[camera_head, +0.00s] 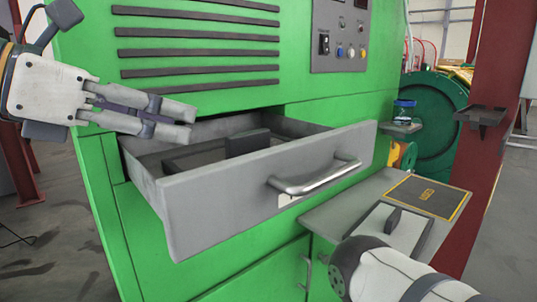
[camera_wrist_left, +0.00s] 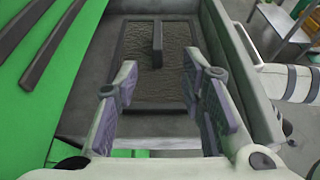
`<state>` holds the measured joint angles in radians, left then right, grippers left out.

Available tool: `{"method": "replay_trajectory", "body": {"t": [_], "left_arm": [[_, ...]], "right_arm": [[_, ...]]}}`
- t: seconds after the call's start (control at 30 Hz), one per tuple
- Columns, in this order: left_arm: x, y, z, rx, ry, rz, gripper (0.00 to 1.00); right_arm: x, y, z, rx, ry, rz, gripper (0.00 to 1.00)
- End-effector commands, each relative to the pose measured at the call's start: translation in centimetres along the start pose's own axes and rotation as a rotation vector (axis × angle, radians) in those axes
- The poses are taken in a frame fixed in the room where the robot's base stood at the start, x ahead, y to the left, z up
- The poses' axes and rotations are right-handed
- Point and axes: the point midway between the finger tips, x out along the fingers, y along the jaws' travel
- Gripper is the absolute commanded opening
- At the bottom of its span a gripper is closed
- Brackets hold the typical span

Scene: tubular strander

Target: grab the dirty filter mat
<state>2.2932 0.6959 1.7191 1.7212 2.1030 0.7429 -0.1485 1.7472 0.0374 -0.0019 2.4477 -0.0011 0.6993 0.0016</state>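The dirty filter mat (camera_wrist_left: 136,48) lies in the open grey drawer (camera_head: 215,205). In the left wrist view it is a dark, brownish textured panel in a frame, with an upright dark tab (camera_wrist_left: 157,46) in its middle. In the head view the tab (camera_head: 247,142) stands up above the drawer's front, and much of the mat is hidden. My left gripper (camera_head: 192,123) is open and empty above the drawer's left end, apart from the tab. In the left wrist view its fingers (camera_wrist_left: 160,76) spread in front of the mat. My right gripper does not show.
The drawer has a metal handle (camera_head: 318,180) and juts from a green machine (camera_head: 85,60) with dark slats and a control panel (camera_head: 340,40). To the right is a grey shelf with a dark yellow-outlined pad (camera_head: 428,196). A red column (camera_head: 490,90) stands farther right.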

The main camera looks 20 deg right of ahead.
Motion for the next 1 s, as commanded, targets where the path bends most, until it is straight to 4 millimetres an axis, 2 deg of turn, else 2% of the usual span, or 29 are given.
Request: {"method": "replay_trajectory", "body": {"t": [0.07, 0.3, 0.47, 0.63, 0.73, 0.93, 1.0], "left_arm": [[0.6, 0.0, 0.1, -0.001, 0.000, -0.001, 0.37], [5.7, -0.1, 0.2, 0.001, 0.000, -0.001, 0.37], [7.8, 0.1, 0.3, 0.000, 0.000, 0.000, 0.37], [11.0, 0.3, 0.6, 0.002, -0.001, 0.000, 0.37], [11.9, 0.3, 0.5, 0.001, -0.001, 0.000, 0.37], [12.1, 0.4, 0.4, -0.001, -0.001, 0.000, 0.37], [12.0, 0.4, 0.4, 0.000, -0.001, 0.000, 0.21]], "right_arm": [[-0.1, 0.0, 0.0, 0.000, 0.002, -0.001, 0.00], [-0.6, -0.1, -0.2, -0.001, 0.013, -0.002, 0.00], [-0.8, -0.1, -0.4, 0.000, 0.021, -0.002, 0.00], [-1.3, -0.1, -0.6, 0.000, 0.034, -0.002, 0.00], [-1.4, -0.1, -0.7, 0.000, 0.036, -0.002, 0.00], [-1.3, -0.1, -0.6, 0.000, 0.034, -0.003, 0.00], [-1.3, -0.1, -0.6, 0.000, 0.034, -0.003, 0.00]]}}
